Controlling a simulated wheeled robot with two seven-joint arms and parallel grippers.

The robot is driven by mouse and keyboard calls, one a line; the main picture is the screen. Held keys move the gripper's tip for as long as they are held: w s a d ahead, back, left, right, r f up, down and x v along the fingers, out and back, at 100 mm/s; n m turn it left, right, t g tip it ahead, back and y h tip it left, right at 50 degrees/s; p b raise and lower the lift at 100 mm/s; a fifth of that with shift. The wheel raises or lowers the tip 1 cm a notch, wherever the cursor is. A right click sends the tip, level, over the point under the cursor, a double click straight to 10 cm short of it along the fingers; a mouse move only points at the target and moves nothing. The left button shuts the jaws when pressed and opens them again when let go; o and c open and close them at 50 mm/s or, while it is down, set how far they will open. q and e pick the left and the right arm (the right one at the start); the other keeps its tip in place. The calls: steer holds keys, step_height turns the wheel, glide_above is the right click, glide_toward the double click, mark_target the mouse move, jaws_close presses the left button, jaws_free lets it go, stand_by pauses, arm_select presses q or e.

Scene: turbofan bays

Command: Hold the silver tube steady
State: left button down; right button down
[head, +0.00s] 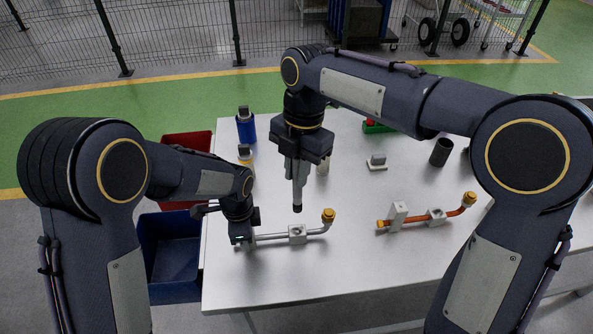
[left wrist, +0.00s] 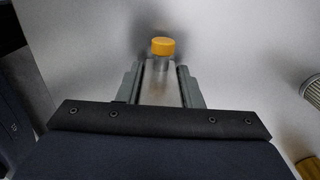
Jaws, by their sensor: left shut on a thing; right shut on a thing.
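The silver tube (head: 272,237) lies along the front left of the white table, passing a pale block (head: 297,234). Its right end bends up to a yellow cap (head: 328,215). My left gripper (head: 243,238) is shut at its left end, low over the table. In the left wrist view a pale grey piece sits between the fingers (left wrist: 160,85), with a yellow cap (left wrist: 162,47) just beyond. My right gripper (head: 298,172) points down above the tube, apart from it, shut on a grey tool with a dark tip (head: 297,207).
An orange tube (head: 447,214) with its own blocks lies to the right. A black cylinder (head: 440,152), a small grey block (head: 377,161) and a blue jar (head: 246,128) stand farther back. A red bin (head: 186,141) and a blue bin (head: 170,252) are left of the table.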

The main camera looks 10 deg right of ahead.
mark_target(295, 205)
step_height(295, 205, down, 2)
steer(key=shift+s+a+f, duration=0.1)
steer(key=shift+s, duration=0.05)
steer(key=shift+f, duration=2.2)
